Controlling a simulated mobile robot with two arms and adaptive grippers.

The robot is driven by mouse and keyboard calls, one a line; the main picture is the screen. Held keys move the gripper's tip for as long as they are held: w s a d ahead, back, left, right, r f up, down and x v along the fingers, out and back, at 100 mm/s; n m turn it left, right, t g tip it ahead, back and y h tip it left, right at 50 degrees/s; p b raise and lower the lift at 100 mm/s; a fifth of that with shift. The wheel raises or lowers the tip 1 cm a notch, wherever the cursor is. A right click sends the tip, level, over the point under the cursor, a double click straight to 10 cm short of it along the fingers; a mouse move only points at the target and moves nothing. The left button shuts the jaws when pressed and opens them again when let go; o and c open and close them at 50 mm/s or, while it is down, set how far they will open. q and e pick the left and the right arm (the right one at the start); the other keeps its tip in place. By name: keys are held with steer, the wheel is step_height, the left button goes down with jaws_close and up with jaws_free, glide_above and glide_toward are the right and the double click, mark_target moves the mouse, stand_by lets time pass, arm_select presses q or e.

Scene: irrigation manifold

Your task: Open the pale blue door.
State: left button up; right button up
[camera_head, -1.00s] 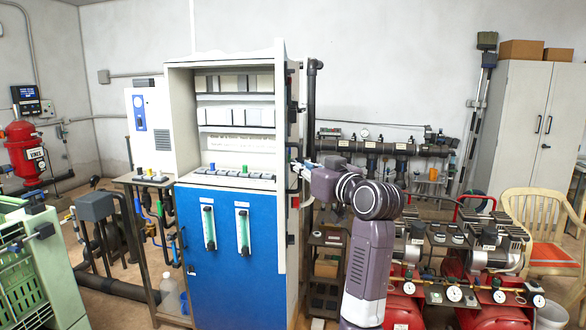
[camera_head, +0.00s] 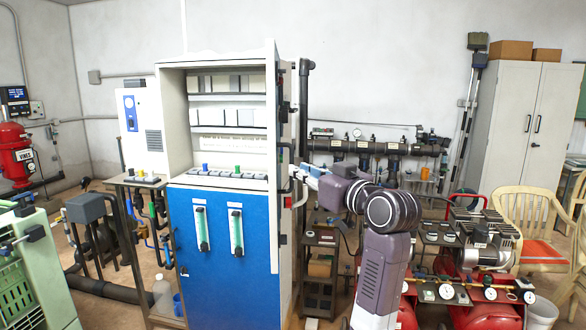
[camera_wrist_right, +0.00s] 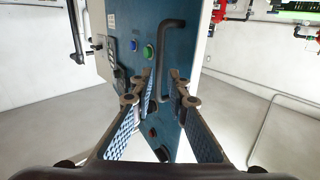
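The blue door panel (camera_wrist_right: 150,40) fills the middle of the right wrist view, with a dark bar handle (camera_wrist_right: 164,62) and a green and a blue button. My right gripper (camera_wrist_right: 160,92) is open, its two fingers apart with the handle's lower end showing between them. I cannot tell whether they touch it. In the head view a tall panel (camera_head: 272,120), apparently this door, shows nearly edge-on at the cabinet's right side. My right gripper (camera_head: 298,173) reaches its right face from the right. How far the door stands open cannot be told. My left gripper is not in view.
The cabinet has a blue lower front (camera_head: 222,285) with two flow tubes and open shelves above. A black pipe (camera_head: 304,105) stands just right of it. Red compressors (camera_head: 480,285) are at lower right, a green crate (camera_head: 35,270) at lower left.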

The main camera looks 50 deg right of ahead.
steer(key=v, duration=0.7)
steer(key=shift+w, duration=0.1)
